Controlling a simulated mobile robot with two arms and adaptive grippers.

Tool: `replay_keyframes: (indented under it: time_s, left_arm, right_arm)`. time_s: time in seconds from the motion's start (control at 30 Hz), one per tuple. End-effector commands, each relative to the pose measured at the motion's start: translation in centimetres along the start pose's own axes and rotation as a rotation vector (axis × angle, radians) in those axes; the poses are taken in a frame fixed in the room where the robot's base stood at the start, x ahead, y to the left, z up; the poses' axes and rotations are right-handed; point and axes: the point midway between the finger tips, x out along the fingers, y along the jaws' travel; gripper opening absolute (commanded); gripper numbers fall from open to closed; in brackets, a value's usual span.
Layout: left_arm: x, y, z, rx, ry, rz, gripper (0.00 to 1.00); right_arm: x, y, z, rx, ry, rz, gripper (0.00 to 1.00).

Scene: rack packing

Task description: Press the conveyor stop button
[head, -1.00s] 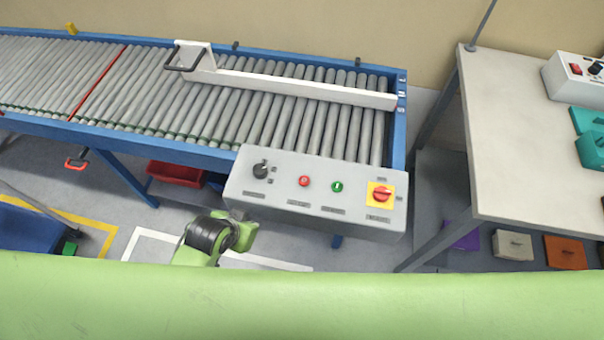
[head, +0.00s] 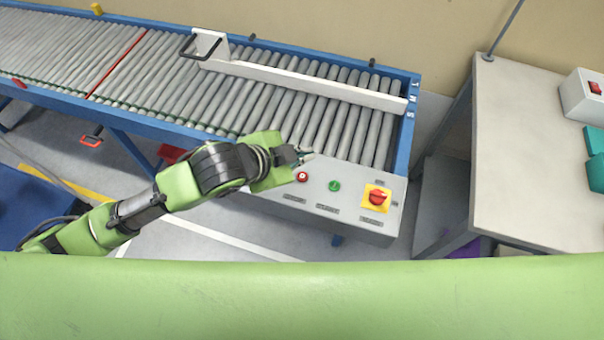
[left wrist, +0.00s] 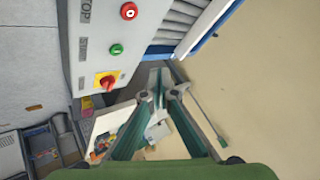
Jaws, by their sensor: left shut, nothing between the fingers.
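The conveyor control panel (head: 285,200) is a light grey box on the near side of the conveyor. Its red stop button (head: 302,177) sits left of the green button (head: 334,186). In the left wrist view the red button (left wrist: 129,11) is at the top beside a "STOP" label, with the green button (left wrist: 116,50) below it. My left gripper (head: 304,154) is shut and empty, close to the red button at the panel's conveyor-side edge; contact cannot be told. Its fingers also show in the left wrist view (left wrist: 160,78). My right gripper is out of view.
A red rotary switch on a yellow plate (head: 377,197) is at the panel's right. The roller conveyor (head: 410,130) has a white guide bar (head: 300,85) across it. A table (head: 530,170) with a white switch box (head: 590,97) stands to the right.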

Motion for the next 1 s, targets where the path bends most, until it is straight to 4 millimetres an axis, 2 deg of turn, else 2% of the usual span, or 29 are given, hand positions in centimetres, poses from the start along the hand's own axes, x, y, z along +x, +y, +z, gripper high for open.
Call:
replay_keyframes:
  time_s: [0.2,0.67,0.87,1.0]
  left_arm:
    - [0.5,-1.2,0.7,0.097,-0.011,0.004,0.0]
    - [0.6,-1.2,0.9,0.109,-0.012,0.007,0.0]
    - [1.2,-0.8,1.4,0.109,-0.012,0.007,0.0]
    - [2.2,-0.1,2.2,0.109,-0.012,0.007,0.0]
  right_arm:
    - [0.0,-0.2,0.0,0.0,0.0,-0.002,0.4]
    - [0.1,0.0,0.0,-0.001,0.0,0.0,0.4]
    - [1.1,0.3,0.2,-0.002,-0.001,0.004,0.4]
    - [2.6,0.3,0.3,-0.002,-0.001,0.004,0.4]
